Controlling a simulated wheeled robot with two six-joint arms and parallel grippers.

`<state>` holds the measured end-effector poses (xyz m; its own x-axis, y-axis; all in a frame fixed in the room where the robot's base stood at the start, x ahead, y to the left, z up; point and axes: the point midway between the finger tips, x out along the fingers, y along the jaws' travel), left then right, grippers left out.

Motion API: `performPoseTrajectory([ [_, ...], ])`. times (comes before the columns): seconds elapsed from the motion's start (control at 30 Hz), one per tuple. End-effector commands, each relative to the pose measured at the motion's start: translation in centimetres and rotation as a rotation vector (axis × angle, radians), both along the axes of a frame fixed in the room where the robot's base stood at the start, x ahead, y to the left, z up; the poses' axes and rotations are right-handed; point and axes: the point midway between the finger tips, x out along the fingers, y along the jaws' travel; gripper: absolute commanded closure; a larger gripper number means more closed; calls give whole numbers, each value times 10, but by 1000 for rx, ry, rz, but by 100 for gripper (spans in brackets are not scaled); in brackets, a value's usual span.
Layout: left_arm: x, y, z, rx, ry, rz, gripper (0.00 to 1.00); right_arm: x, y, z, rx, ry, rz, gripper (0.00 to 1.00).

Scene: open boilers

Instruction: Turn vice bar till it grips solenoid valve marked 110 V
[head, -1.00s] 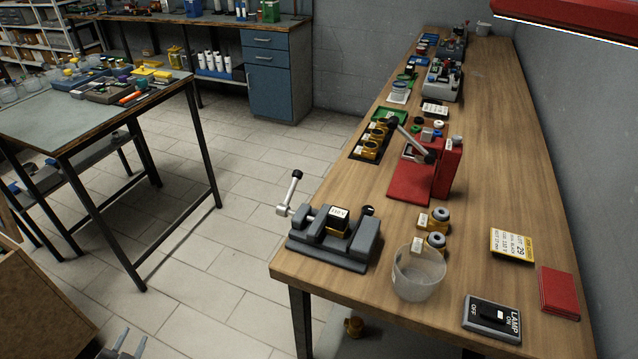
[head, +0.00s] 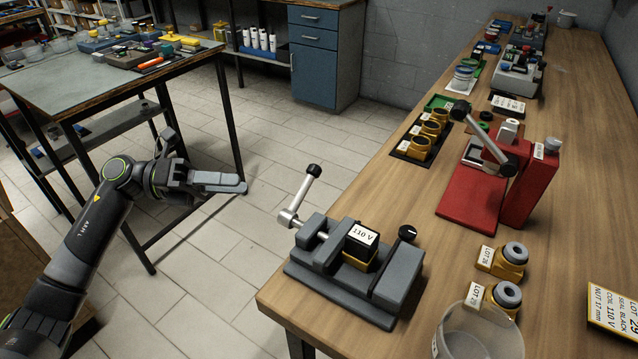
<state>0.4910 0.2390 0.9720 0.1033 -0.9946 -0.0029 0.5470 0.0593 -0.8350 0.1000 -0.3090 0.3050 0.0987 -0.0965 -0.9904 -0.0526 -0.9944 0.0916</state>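The grey vice (head: 350,265) stands at the near left end of the wooden bench. Its vice bar (head: 304,191), a silver rod with a black knob, rises up at the vice's left end. The solenoid valve marked 110 V (head: 361,246), black with a white label and a brass base, sits between the jaws. I cannot tell whether the jaws touch it. My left gripper (head: 240,184) is over the floor, left of the vice bar and apart from it. Its fingers look close together, seen side-on, and hold nothing visible. My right gripper is out of view.
Brass valve bodies marked LOT (head: 500,260) and a clear cup (head: 478,332) stand right of the vice. A red press (head: 500,185) with a lever is behind them. A black knob (head: 406,233) stands at the vice's right end. Open floor lies left of the bench.

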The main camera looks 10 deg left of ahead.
Motion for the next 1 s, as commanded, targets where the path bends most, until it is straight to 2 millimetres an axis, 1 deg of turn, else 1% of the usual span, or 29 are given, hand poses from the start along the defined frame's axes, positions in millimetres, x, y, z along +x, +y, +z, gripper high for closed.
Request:
performPoseTrajectory([
  [0.03, 1, -10, 3, -7, -4, -2, 65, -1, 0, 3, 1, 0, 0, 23],
  [0.2, 4, -40, 3, -9, -2, -1, 65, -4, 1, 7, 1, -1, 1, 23],
  [0.7, 13, -120, 3, -9, 1, 0, 65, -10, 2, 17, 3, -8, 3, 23],
  [0.9, 15, -141, 2, -6, 0, 1, 65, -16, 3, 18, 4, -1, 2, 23],
  [1.0, 16, -146, 1, -5, 1, 2, 65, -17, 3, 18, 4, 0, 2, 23],
])
